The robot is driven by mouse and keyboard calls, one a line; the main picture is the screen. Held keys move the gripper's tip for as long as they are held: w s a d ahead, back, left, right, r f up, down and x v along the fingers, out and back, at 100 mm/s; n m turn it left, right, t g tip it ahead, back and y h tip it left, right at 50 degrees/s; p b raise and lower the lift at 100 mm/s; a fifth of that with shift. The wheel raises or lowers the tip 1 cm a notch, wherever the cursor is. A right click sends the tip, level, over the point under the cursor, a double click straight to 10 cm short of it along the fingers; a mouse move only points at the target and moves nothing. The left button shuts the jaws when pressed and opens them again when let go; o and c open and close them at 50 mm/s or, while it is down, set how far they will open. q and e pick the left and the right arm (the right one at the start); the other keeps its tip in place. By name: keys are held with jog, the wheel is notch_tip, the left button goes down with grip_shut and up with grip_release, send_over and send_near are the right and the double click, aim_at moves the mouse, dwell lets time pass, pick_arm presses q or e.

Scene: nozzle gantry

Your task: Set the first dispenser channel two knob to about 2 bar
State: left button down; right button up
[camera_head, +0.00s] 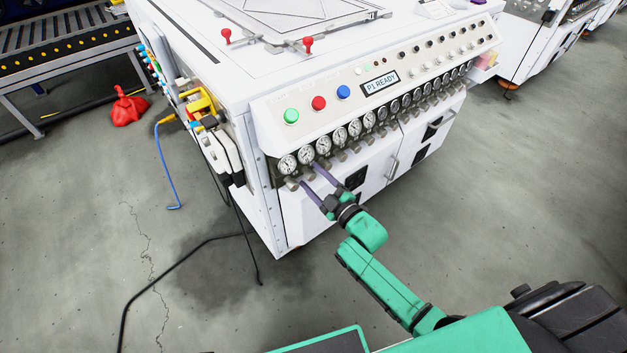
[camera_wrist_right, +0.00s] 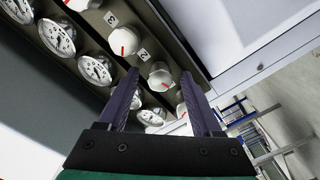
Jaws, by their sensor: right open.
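The first dispenser (camera_head: 370,105) is a white cabinet with a sloped front panel and a row of round gauges above grey knobs. My right gripper (camera_head: 310,175) is at the left end of this row, its two purple fingers reaching toward the panel. In the right wrist view the fingers (camera_wrist_right: 158,76) are open and apart. The knob by the label 2 (camera_wrist_right: 160,76), pale with a red mark, lies between the fingertips in the picture; I cannot tell whether they touch it. The channel two gauge needle is too small to read. My left gripper is not in view.
A neighbouring knob (camera_wrist_right: 123,41) and another knob partly behind the right finger sit close by. Several gauges (camera_wrist_right: 95,70) line the panel. A door handle (camera_head: 392,168) is below. Cables (camera_head: 182,245) lie on the floor at left; open floor is in front.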

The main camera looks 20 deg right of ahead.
grip_shut()
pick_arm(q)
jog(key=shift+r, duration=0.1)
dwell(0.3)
pick_arm(e)
jog(key=shift+m+p, duration=0.45)
jog(key=shift+m, duration=0.35)
jog(key=m+p, duration=0.1)
jog(key=m, duration=0.3)
jog(key=m+p, duration=0.1)
jog(key=m, duration=0.1)
jog(key=shift+m, duration=0.4)
pick_arm(q)
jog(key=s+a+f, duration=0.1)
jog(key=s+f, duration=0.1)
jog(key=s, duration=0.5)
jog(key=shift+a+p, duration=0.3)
jog(key=shift+p, duration=0.05)
pick_arm(e)
jog(key=shift+m, duration=1.9)
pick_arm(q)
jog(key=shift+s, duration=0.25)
